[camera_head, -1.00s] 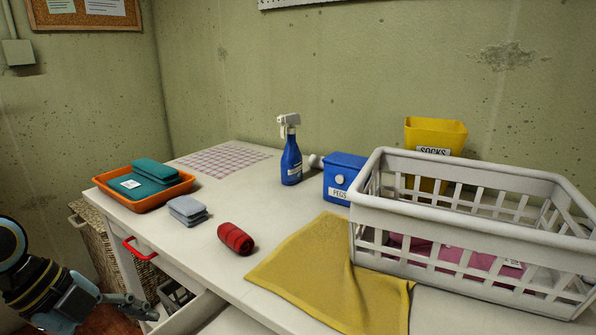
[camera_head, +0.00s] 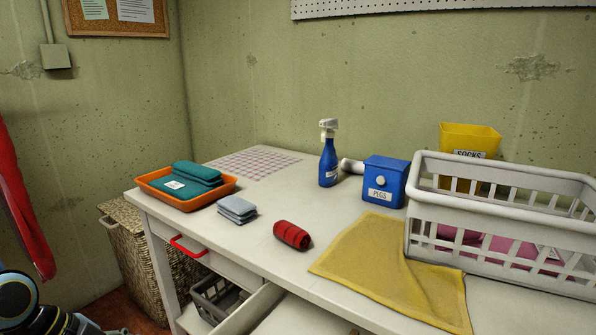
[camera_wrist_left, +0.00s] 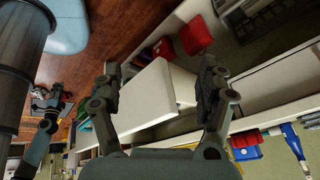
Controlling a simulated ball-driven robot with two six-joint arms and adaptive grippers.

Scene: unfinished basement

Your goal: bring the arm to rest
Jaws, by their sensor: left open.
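My left arm shows at the lower left corner of the head view, with only the tip of the left gripper (camera_head: 112,331) inside the bottom edge. In the left wrist view the left gripper (camera_wrist_left: 160,85) has its two fingers spread wide apart with nothing held between them. A pale board-like surface lies behind the fingers, apparently part of the furniture. Another arm, seemingly my right one, shows at the left of the wrist view, with a dark gripper (camera_wrist_left: 52,100) too small to read. The right arm is not in the head view.
The white table (camera_head: 262,235) holds an orange tray (camera_head: 225,190), grey cloths (camera_head: 237,208), red roll (camera_head: 292,235), spray bottle (camera_head: 328,160), blue pegs box (camera_head: 385,182), yellow cloth (camera_head: 395,275) and white basket (camera_head: 500,215). An open drawer (camera_head: 250,310) juts out near my left arm. A wicker hamper (camera_head: 150,255) stands left.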

